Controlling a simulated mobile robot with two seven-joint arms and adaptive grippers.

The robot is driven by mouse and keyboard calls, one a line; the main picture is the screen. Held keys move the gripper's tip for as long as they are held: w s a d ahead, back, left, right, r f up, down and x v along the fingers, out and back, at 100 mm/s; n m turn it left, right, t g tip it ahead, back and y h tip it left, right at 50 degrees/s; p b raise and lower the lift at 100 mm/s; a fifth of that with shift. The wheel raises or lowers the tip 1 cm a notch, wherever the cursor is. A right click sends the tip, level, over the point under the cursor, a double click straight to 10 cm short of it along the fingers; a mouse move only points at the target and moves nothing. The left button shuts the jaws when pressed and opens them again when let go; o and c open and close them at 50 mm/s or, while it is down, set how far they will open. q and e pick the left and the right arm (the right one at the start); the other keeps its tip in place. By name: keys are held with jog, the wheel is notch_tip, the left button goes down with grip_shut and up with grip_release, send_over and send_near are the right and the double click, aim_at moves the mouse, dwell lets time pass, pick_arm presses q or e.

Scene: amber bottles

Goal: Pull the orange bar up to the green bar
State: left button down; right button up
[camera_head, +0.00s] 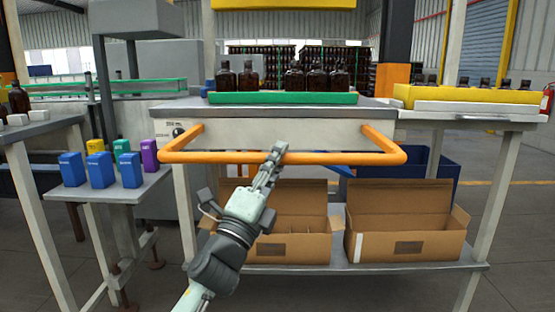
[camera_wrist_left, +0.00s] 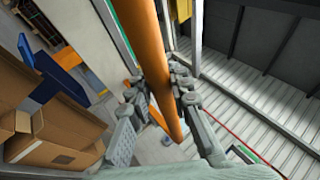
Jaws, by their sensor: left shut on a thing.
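The orange bar (camera_head: 340,158) is a long U-shaped handle on the front of the light grey box of the workbench, and it sticks out toward me. The green bar (camera_head: 283,98) lies along the bench top behind it, in front of several amber bottles (camera_head: 313,79). My left gripper (camera_head: 276,152) is shut on the front rail of the orange bar, left of its middle. In the left wrist view the orange bar (camera_wrist_left: 158,65) runs between the two fingers (camera_wrist_left: 163,98). My right gripper is not in view.
Two open cardboard boxes (camera_head: 402,246) stand on the lower shelf (camera_head: 350,268) beneath the bar. Small blue, yellow, green and purple cartons (camera_head: 100,172) stand on a side table at the left. A yellow tray (camera_head: 470,98) is on the right. A blue bin (camera_head: 440,188) stands behind.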

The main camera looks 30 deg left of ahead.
pick_arm(q)
jog(key=c, duration=1.4)
grip_release()
jog(key=shift+o, duration=0.2)
jog(key=a+v, duration=0.1)
jog(key=v, duration=1.1)
jog(key=shift+d, duration=0.5)
notch_tip(320, 180, down, 26)
jog(key=w+a+n+g+y+p, duration=0.2)
jog(key=a+n+g+y+p, duration=0.1)
jog(key=n+g, duration=1)
jog(key=s+d+f+n+g+h+p, duration=0.1)
jog(key=s+d+f+n+g+h, duration=0.1)
jog(key=s+f, duration=0.5)
jog(key=s+d+f+n+g+h+p, duration=0.1)
jog(key=s+d+f+n+g, duration=0.2)
jog(key=s+d+f+g, duration=0.2)
jog(key=s+f+g, duration=0.1)
jog(key=s+f, duration=0.2)
jog(key=f, duration=0.3)
jog(key=shift+s+d+h, duration=0.3)
jog(key=shift+d+h, duration=0.05)
jog(key=shift+h, duration=0.05)
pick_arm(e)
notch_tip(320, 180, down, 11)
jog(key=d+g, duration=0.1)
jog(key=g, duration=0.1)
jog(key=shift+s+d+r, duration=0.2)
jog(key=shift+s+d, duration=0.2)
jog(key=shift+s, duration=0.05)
